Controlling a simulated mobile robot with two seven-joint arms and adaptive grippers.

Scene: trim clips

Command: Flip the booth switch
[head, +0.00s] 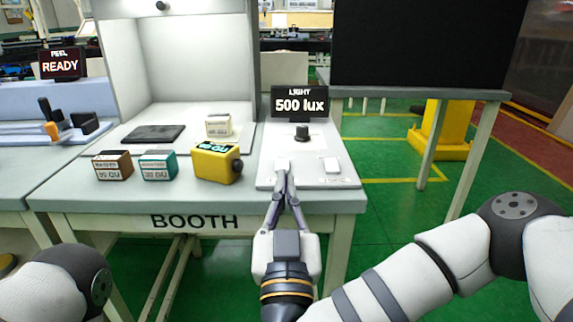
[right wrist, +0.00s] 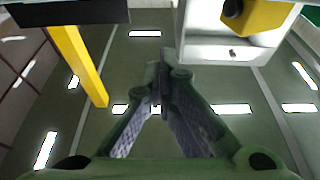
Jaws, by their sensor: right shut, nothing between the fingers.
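The booth's control panel (head: 262,176) is a light plate on the right part of the table. It carries a black knob (head: 302,131), a small pale switch-like piece (head: 283,162) and a white square piece (head: 331,165). My right gripper (head: 283,175) is shut and empty, its fingertips over the panel's front part, right at the pale piece. Whether they touch it is unclear, and the tips partly cover it. The shut fingers also show in the right wrist view (right wrist: 160,62). A display (head: 299,103) behind the knob reads "LIGHT 500 lux". My left gripper is out of view.
Left of the panel stand a yellow meter (head: 215,163), a teal block (head: 158,166), a brown block (head: 112,166) and a cream block (head: 218,126). A dark plate (head: 153,134) lies in the white booth (head: 195,60). A black screen (head: 425,45) stands at right.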

